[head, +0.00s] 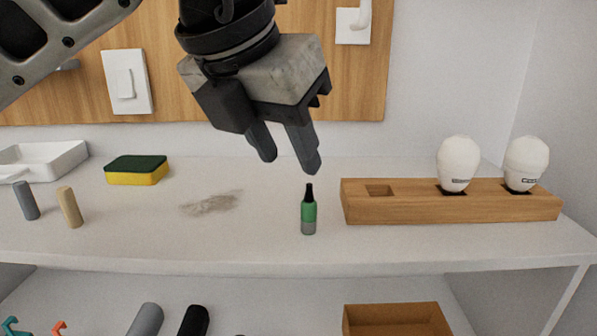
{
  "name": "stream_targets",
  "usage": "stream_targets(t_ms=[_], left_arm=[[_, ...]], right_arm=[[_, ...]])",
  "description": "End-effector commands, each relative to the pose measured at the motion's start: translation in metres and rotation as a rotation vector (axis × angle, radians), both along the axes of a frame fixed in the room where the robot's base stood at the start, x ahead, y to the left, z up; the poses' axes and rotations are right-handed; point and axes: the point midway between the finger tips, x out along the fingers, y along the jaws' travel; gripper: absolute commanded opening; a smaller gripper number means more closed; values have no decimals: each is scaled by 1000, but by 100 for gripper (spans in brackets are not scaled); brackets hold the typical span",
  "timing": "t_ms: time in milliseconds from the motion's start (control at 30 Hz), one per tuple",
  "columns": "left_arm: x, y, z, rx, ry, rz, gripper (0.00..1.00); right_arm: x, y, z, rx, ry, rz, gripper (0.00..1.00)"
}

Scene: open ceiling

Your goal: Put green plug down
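The green plug (308,213) stands upright on the white shelf top, near its front edge. It has a black tip, a green body and a grey base. My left gripper (290,166) is above the plug and slightly to its left, fingers pointing down. Its two fingers are apart with nothing between them. A gap shows between the fingertips and the plug's black tip. My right gripper is not in the head view.
A wooden block (400,208) holding two white bulbs (458,163) stands right of the plug, with one empty square hole. A wooden panel is behind.

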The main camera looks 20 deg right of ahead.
Motion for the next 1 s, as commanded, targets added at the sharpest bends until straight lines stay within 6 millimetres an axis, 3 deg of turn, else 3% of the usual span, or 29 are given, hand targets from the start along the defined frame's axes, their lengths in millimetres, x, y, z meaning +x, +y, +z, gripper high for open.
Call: stream_targets(t_ms=[200, 600, 700, 1000], left_arm=[[-9, 11, 26, 0, 0, 1, 38], [-11, 13, 30, 0, 1, 0, 38], [-11, 13, 39, 0, 0, 0, 38], [-11, 13, 95, 0, 1, 0, 38]], right_arm=[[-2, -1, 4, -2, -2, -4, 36], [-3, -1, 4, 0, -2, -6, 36], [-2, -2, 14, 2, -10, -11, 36], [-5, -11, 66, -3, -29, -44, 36]])
